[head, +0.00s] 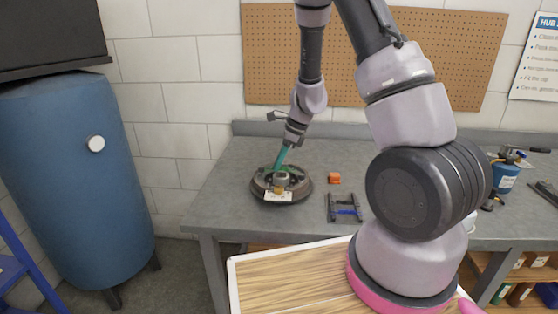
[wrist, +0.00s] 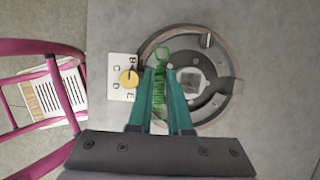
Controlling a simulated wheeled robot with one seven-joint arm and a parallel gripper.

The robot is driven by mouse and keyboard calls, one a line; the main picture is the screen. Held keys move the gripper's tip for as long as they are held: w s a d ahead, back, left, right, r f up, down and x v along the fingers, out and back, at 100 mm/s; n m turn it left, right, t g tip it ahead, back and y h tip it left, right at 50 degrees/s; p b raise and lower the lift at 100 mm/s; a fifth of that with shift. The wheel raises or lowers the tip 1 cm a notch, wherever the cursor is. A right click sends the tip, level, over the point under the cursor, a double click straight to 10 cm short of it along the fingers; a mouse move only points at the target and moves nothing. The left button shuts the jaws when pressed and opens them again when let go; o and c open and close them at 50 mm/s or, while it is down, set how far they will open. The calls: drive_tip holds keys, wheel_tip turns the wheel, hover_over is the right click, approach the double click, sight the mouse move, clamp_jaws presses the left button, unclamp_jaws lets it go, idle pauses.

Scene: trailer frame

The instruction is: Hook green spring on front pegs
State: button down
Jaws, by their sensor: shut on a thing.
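The green spring (wrist: 160,88) lies between the teal fingers of my gripper (wrist: 159,70), which is shut on it. Its looped end extends past the fingertips over a round dark brake assembly (wrist: 228,88). A short grey peg (wrist: 207,40) stands on the assembly, to the right of the spring's loop; I cannot tell whether the loop touches any peg. The fingers hide part of the assembly. In the head view my gripper (head: 281,158) points down at the back of the round assembly (head: 300,190), and the spring is too small there to judge.
A white lettered card (wrist: 118,72) with a yellow round piece (wrist: 129,78) sits at the assembly's edge. On the grey bench (head: 228,190) are an orange block (head: 334,178) and a dark frame with a blue bar (head: 345,211). A blue canister (head: 505,178) stands far right.

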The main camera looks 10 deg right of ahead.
sight(278, 179)
drive_tip(key=shift+f, duration=2.4)
drive_tip(key=shift+f, duration=0.9)
idle(0.9)
drive_tip(key=c, duration=0.8)
unclamp_jaws()
drive_tip(key=shift+c, duration=1.4)
drive_tip(key=shift+r, duration=3.5)
